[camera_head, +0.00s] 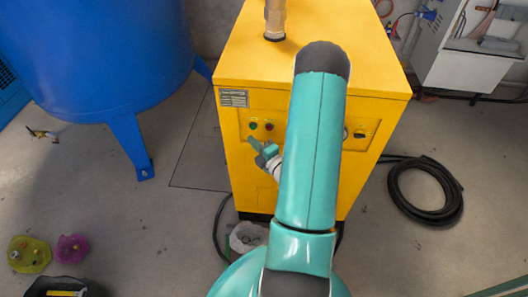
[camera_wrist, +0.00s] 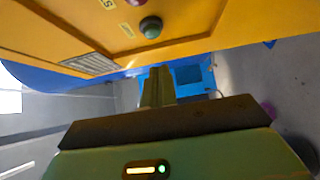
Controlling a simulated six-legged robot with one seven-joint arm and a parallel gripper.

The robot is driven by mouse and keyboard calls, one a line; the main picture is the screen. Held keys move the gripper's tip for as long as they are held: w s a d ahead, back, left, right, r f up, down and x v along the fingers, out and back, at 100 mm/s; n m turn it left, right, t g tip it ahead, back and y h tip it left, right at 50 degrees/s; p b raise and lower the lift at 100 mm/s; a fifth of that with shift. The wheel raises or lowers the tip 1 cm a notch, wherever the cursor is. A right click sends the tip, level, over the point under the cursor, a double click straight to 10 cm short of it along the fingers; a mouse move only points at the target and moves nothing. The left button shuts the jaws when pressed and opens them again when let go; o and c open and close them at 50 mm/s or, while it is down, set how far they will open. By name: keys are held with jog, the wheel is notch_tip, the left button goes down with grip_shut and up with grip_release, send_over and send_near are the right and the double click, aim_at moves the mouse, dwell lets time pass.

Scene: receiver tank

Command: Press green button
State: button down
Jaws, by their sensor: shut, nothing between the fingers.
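The yellow cabinet (camera_head: 240,165) stands in the middle of the head view. On its front panel are a green button (camera_head: 253,126) and a red button (camera_head: 269,127) to its right. In the wrist view the green button (camera_wrist: 151,27) is large and near the top middle, with the red button (camera_wrist: 137,2) cut off at the top edge. My gripper (camera_head: 258,150) is just below the green button in the head view. In the wrist view my gripper (camera_wrist: 158,75) shows its fingers together and empty, apart from the button. My arm hides part of the panel.
A blue tank (camera_head: 100,50) on legs stands at the left. A black coiled hose (camera_head: 425,190) lies on the floor at the right. Yellow-green (camera_head: 29,254) and magenta (camera_head: 71,248) items lie at the lower left. A white bag (camera_head: 246,236) lies at the cabinet's base.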

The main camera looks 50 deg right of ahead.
aim_at(250, 128)
jog(key=shift+w+d, duration=0.5)
jog(key=shift+d, duration=0.3)
jog(key=shift+w+d, duration=0.5)
jog(key=shift+d, duration=0.25)
